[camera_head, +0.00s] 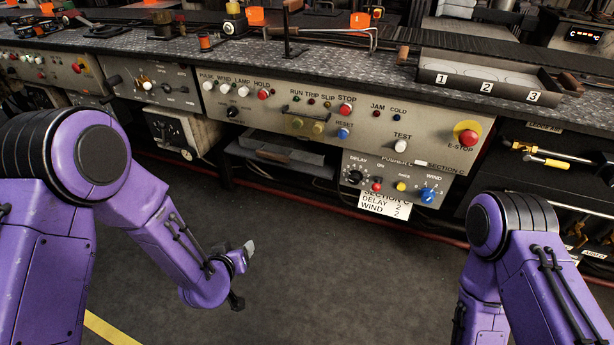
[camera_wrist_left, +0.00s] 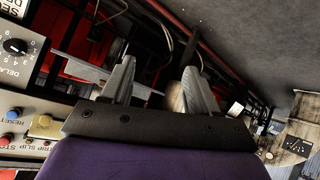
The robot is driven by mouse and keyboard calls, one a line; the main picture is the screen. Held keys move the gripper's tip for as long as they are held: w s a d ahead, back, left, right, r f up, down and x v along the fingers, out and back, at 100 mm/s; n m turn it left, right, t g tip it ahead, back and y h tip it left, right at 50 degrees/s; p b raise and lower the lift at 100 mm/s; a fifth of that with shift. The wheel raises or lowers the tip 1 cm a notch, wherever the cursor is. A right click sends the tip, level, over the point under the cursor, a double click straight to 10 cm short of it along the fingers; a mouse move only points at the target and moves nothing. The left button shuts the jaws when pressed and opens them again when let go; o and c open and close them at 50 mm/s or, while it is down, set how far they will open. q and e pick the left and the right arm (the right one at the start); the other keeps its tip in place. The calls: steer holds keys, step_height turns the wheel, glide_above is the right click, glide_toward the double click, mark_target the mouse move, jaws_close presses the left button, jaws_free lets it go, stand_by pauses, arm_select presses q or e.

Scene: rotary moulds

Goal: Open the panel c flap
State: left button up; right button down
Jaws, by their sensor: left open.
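The section C panel (camera_head: 397,185) hangs under the right part of the console, with a delay dial, a red and a yellow button and a blue wind knob. A white card (camera_head: 385,204) is below it. I cannot tell which part is the flap. The delay dial (camera_wrist_left: 16,46) shows at the left edge of the left wrist view. My left gripper (camera_head: 243,274) is open and empty in front of the console, low and left of the panel. Its two fingers (camera_wrist_left: 158,85) show spread in the wrist view. My right gripper is out of view; only its arm shows.
The long console (camera_head: 245,105) carries buttons and knobs, including a red E-stop (camera_head: 467,136). A tray (camera_head: 490,83) numbered 1 to 3 sits on top. A grey drawer-like box (camera_head: 280,153) is underneath. A red pipe runs low along the front. The floor (camera_head: 330,270) is clear.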

arm_select(q)
steer(key=w+d+r+m+t+h+b, duration=0.2)
steer(key=w+d+t+b, duration=0.15)
steer(key=w, duration=0.35)
steer(key=m+t+h+b, duration=0.3)
steer(key=m+b, duration=0.2)
steer(key=b, duration=0.4)
glide_toward(302, 140)
steer(key=b+x, duration=0.1)
steer(key=x, duration=0.7)
steer(key=shift+w, duration=0.1)
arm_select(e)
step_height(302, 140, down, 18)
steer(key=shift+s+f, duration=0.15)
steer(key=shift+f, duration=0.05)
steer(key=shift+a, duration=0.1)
